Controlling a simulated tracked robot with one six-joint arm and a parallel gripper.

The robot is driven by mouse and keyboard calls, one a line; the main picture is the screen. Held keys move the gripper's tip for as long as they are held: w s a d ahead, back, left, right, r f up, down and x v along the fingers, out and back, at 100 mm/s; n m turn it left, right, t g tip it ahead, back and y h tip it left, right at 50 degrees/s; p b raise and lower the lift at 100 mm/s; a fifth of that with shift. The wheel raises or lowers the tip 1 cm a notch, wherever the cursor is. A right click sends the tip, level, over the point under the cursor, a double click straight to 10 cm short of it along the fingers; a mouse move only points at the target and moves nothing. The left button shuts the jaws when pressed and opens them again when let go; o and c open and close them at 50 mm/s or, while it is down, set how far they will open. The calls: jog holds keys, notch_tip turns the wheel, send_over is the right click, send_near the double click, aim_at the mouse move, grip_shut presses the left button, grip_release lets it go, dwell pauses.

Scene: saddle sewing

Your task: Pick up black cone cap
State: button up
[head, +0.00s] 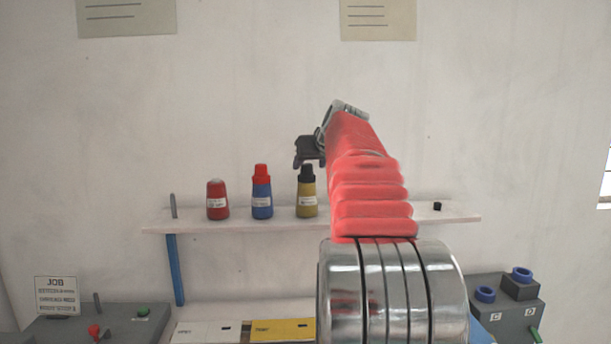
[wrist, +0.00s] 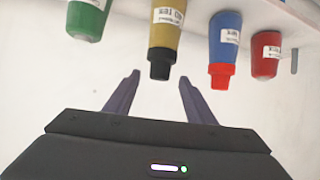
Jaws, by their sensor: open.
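The black cone cap (head: 307,174) sits on top of a yellow bottle (head: 306,200) on the wall shelf. My gripper (head: 307,152) is just above the cap in the head view, partly hidden by my red arm. In the wrist view the picture is upside down. There the black cap (wrist: 161,64) points down from the yellow bottle (wrist: 167,30) and lines up between my two fingertips (wrist: 159,77). The fingers are spread apart and empty. I cannot tell exactly how far the cap is from the fingertips.
A blue bottle with red cap (head: 261,192) and a red bottle (head: 217,200) stand left of it on the shelf (head: 185,226). A green bottle (wrist: 87,18) is on the other side, hidden in the head view. A small black piece (head: 437,206) lies on the shelf's right end.

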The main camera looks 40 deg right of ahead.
aim_at(308, 166)
jog(key=shift+x, duration=2.65)
jog(key=shift+f, duration=0.1)
jog(key=shift+c, duration=0.6)
jog(key=shift+f, duration=0.1)
jog(key=c, duration=1)
notch_tip(308, 166, up, 9)
jog(key=shift+r, duration=0.6)
